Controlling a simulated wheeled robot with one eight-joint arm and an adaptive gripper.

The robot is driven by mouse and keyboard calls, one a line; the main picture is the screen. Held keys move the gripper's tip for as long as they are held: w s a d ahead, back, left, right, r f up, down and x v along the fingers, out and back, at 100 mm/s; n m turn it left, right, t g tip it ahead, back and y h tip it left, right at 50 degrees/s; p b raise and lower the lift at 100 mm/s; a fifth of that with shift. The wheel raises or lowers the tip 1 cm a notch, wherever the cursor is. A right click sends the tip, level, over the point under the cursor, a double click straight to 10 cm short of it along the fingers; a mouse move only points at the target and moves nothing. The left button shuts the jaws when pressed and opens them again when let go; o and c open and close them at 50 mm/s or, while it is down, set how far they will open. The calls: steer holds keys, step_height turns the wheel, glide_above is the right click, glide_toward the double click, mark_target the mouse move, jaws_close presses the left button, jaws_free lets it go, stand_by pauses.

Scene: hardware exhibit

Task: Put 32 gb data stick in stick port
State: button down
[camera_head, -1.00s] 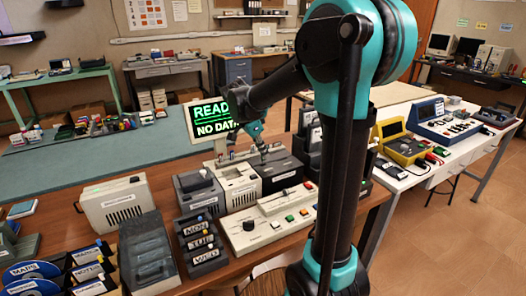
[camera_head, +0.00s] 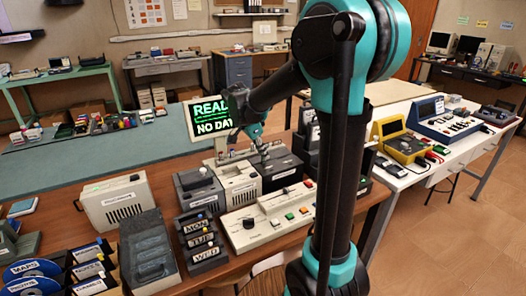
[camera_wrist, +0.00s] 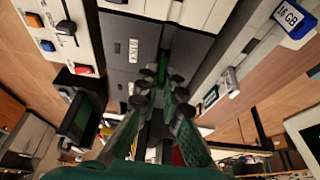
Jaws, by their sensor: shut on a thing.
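My gripper (camera_wrist: 162,84) is shut on a narrow green thing (camera_wrist: 163,63), seen edge-on between the fingertips. It looks like the data stick, but no 32 GB label can be read on it. In the head view, my gripper (camera_head: 264,150) is over the dark grey box (camera_head: 284,172) on the wooden bench, behind the white control panel. In the wrist view, this box (camera_wrist: 122,65) with a small label lies beyond the fingertips. The stick port's opening cannot be made out, nor whether the stick touches the box.
A 16 GB stick (camera_wrist: 288,18) shows at the upper right of the wrist view. A white control panel (camera_head: 268,220) with knob and buttons stands in front of the box. A screen (camera_head: 209,118) reading READY, NO DATA, partly covered by my arm, stands behind.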

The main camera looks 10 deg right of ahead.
steer(key=shift+f, duration=0.65)
steer(key=c, duration=1.6)
jaws_free()
steer(key=shift+r, duration=4.05)
